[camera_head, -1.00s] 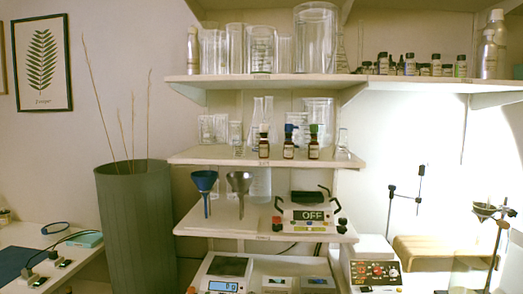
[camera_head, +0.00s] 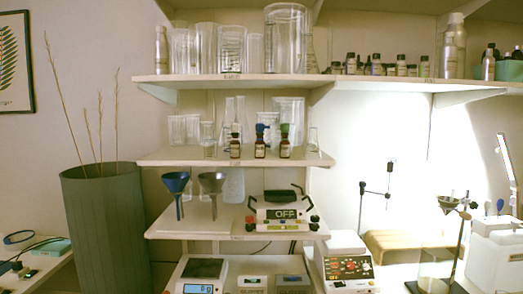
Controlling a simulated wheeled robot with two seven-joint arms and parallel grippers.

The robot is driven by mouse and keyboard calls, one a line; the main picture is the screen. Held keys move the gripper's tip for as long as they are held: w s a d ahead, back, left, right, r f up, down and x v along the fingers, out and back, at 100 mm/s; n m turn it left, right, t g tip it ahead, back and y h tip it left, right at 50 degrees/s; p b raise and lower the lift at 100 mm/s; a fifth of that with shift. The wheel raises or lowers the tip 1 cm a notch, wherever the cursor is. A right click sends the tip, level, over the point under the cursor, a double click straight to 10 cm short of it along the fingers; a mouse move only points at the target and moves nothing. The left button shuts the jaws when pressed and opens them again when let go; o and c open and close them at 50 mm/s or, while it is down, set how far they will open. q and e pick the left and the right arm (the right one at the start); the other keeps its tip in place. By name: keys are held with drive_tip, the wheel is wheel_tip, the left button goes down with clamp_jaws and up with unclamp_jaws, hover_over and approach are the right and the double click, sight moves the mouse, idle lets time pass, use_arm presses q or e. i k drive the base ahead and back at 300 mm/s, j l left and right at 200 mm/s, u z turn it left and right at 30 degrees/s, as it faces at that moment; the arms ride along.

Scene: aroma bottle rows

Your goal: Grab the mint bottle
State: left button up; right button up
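Three small brown bottles with pale labels stand upright in a row at the front of the middle shelf (camera_head: 180,158). The left bottle has a black cap (camera_head: 235,148), the middle one a blue cap (camera_head: 260,144) and the right one a green cap (camera_head: 285,144). The labels are too small to read, so I cannot tell by text which is mint. Several more small bottles stand on the upper shelf at the right, also unreadable. Neither of my grippers shows in the head view.
Glass beakers stand behind the bottles. The upper shelf (camera_head: 290,80) holds more glassware. Below are a blue funnel (camera_head: 176,186), a grey funnel (camera_head: 211,184) and a device marked OFF (camera_head: 284,213). A tall green planter (camera_head: 104,235) with dry stalks stands left of the shelves.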

sight(284, 145)
drive_tip(key=z, duration=0.2)
drive_tip(key=i+j+z, duration=0.2)
drive_tip(key=z, duration=0.2)
drive_tip(key=i+j+z, duration=0.3)
drive_tip(key=z, duration=0.15)
